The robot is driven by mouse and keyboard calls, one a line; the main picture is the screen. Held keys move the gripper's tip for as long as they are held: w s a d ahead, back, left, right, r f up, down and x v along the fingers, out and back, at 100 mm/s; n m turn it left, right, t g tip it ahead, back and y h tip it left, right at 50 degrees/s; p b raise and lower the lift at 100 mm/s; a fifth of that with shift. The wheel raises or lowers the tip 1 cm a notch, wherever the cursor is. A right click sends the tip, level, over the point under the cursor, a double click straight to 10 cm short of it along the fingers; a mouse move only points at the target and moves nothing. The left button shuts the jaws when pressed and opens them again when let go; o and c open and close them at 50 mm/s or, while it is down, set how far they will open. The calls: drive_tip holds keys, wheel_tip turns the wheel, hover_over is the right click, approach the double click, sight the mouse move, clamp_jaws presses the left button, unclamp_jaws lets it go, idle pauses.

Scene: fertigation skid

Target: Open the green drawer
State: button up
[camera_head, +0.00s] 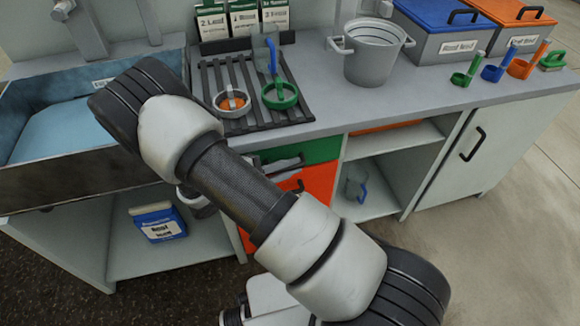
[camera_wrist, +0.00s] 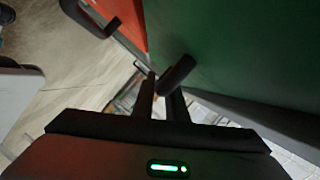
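The green drawer (camera_head: 322,150) is in the counter front, above an orange-red drawer, and looks closed in the head view. In the wrist view its green front (camera_wrist: 235,50) fills the upper right. Its dark handle (camera_wrist: 180,70) stands out from the front. My gripper (camera_wrist: 160,92) is at this handle, its two dark fingers close together with the handle's lower end between them; it looks shut on the handle. In the head view my arm and the dark parts by the drawer hide much of the gripper and handle.
The orange-red drawer (camera_head: 312,187) lies just below; its handle (camera_wrist: 100,22) shows in the wrist view. A sink (camera_head: 50,130) is at left, an open shelf (camera_head: 385,170) and a cabinet door (camera_head: 485,150) at right. A bucket (camera_head: 372,58) and scoops stand on the counter.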

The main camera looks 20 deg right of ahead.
clamp_jaws()
drive_tip(key=shift+s, duration=0.1)
drive_tip(key=shift+s+r, duration=0.1)
drive_tip(key=shift+s, duration=0.2)
drive_tip(key=s+p, duration=0.6)
drive_tip(key=s, duration=1.7)
drive_tip(key=o, duration=0.6)
unclamp_jaws()
drive_tip(key=shift+o, duration=0.2)
